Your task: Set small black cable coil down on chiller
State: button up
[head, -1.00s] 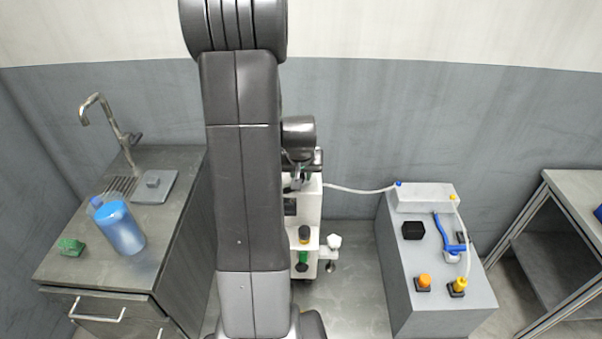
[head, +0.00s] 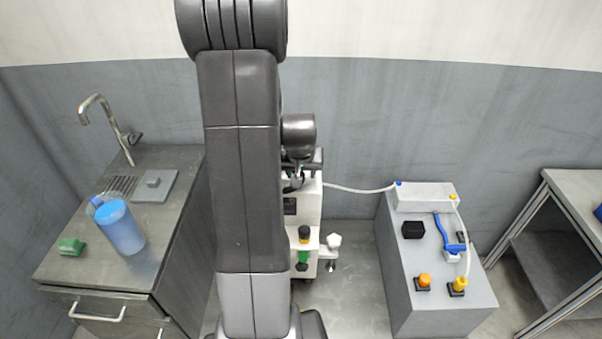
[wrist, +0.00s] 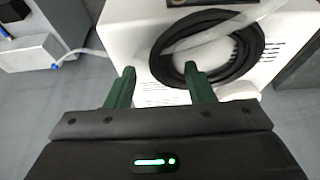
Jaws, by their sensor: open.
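The small black cable coil (wrist: 250,45) lies on the white chiller (wrist: 120,32) in the wrist view, a loose ring of several turns. My gripper (wrist: 159,70) is open, with its two green fingers apart. The right fingertip overlaps the lower left of the ring in the picture, and the left fingertip is just outside the ring. I cannot tell whether either finger touches the cable. In the head view, the chiller (head: 312,207) stands behind my arm, which hides its left part; I cannot make out the coil clearly there.
A pale hose (head: 358,190) runs from the chiller to a grey unit (head: 440,290) with knobs and a blue handle at right. A sink counter (head: 165,215) with a blue-lidded jug (head: 122,232) stands at left. A metal-framed table (head: 572,188) is far right.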

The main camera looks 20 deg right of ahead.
jog(key=v, duration=1.1)
jog(key=shift+s, duration=0.2)
jog(key=x, duration=1.2)
jog(key=shift+w+f+b, duration=0.1)
jog(key=shift+f+b, duration=0.15)
jog(key=shift+b, duration=0.05)
jog(key=shift+r+p, duration=0.35)
jog(key=shift+r, duration=0.45)
